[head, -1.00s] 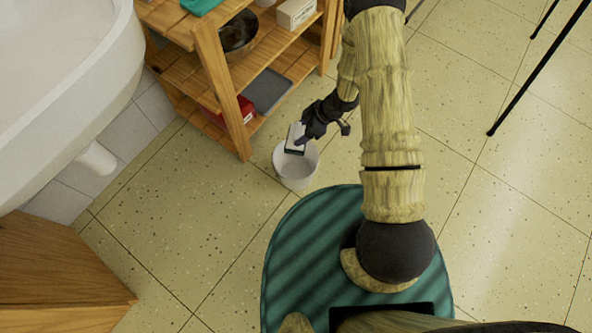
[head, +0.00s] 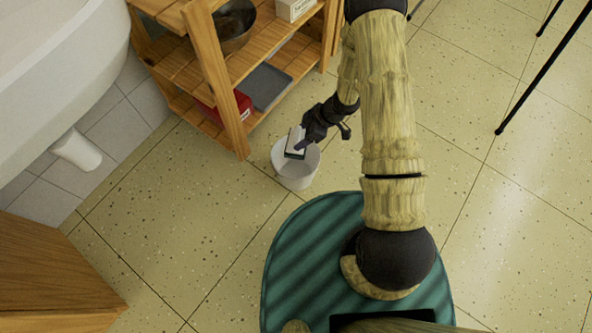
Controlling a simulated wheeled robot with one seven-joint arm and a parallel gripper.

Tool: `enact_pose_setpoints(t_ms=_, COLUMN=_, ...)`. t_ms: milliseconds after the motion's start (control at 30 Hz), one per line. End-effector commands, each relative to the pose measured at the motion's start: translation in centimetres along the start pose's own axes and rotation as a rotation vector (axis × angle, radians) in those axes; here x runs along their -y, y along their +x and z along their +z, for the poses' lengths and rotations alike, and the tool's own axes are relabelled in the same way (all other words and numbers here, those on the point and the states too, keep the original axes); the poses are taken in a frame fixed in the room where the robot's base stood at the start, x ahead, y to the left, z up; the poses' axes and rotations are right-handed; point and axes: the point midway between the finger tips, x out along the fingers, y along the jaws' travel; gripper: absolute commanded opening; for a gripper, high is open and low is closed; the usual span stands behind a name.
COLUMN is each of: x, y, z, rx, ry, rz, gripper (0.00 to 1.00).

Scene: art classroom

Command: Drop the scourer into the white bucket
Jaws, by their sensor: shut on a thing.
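The white bucket (head: 296,174) stands upright on the tiled floor, just right of the wooden shelf's front leg. My gripper (head: 300,144) is shut on the scourer (head: 294,139), a small block with a white face and a dark edge. From this camera the scourer overlaps the far part of the bucket's opening. Its exact height above the rim cannot be told. The visible inside of the bucket looks empty. Part of the far rim is hidden behind the scourer and my gripper.
A wooden shelf (head: 226,95) stands close behind and left of the bucket, holding a dark bowl (head: 236,30), a grey tray (head: 265,88) and a red item (head: 243,105). A white basin (head: 60,60) is at left, with wooden furniture (head: 55,275) below. Floor at right is open, except thin black legs (head: 545,75).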

Motion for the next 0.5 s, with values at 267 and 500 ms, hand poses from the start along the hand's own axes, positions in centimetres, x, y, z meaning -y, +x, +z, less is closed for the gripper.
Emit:
enact_pose_setpoints(t_ms=267, x=-0.07, y=0.56, z=0.33, rx=0.0, ry=0.0, rz=0.0, gripper=0.4)
enact_pose_setpoints(t_ms=500, x=-0.07, y=0.52, z=0.31, rx=0.0, ry=0.001, rz=0.0, gripper=0.81)
